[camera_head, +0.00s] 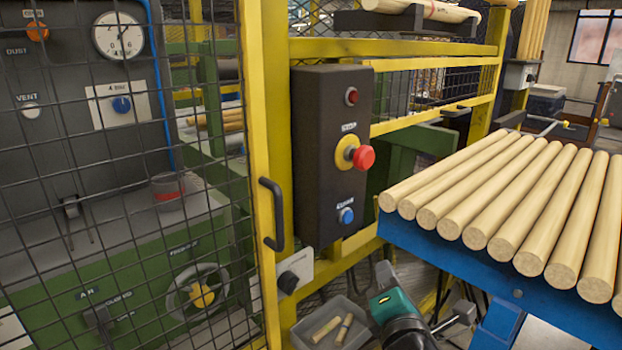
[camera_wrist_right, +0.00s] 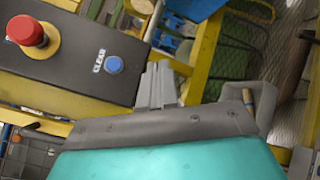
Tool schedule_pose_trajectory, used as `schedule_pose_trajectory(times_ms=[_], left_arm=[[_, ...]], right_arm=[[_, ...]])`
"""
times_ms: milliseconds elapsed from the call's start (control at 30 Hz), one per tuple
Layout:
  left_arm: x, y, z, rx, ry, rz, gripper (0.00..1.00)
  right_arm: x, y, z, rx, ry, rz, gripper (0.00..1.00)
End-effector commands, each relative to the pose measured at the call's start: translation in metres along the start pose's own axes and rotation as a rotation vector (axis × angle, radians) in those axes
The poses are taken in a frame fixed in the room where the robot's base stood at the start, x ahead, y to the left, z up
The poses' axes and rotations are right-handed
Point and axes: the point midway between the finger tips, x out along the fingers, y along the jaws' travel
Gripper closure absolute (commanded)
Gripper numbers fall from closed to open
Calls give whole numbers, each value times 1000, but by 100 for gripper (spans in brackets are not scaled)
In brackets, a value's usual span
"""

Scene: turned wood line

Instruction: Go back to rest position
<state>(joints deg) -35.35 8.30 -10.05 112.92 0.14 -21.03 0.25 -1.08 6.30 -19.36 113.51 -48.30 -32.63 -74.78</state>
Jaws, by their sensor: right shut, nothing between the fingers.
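My right gripper (camera_head: 384,270) shows at the bottom of the head view, with a teal and dark grey body. Its grey fingers are together and empty, below and to the right of the black control box (camera_head: 322,150). In the right wrist view the shut fingers (camera_wrist_right: 160,84) are just right of the box's blue button (camera_wrist_right: 115,65), apart from it as far as I can tell. The red stop knob (camera_head: 364,157) on its yellow collar and the blue button (camera_head: 346,215) are uncovered in the head view. My left gripper is in neither view.
A yellow-framed mesh guard (camera_head: 265,130) with a black handle (camera_head: 272,214) stands at left. A grey bin (camera_head: 308,326) with short wood pieces sits low beside my right gripper. A blue rack (camera_head: 420,238) bearing several wooden rods (camera_head: 500,185) stands close at right.

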Motion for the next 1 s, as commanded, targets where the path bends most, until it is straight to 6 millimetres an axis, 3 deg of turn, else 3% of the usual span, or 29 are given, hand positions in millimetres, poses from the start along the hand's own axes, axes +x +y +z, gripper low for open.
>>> schedule_pose_trajectory(times_ms=[33, 200, 300, 433, 633, 1000], left_arm=[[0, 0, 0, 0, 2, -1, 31], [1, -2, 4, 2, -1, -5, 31], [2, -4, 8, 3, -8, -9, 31], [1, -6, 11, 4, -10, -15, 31], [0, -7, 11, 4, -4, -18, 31], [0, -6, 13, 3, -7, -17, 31]], right_arm=[[-12, -27, -16, 142, 56, -54, 100], [-65, -106, -64, 761, 175, -278, 100], [-103, -146, -85, 1126, 176, -432, 100], [-150, -184, -103, 1537, 109, -609, 100], [-192, -212, -112, 1906, -15, -758, 100], [-199, -216, -113, 1976, -44, -781, 100]])
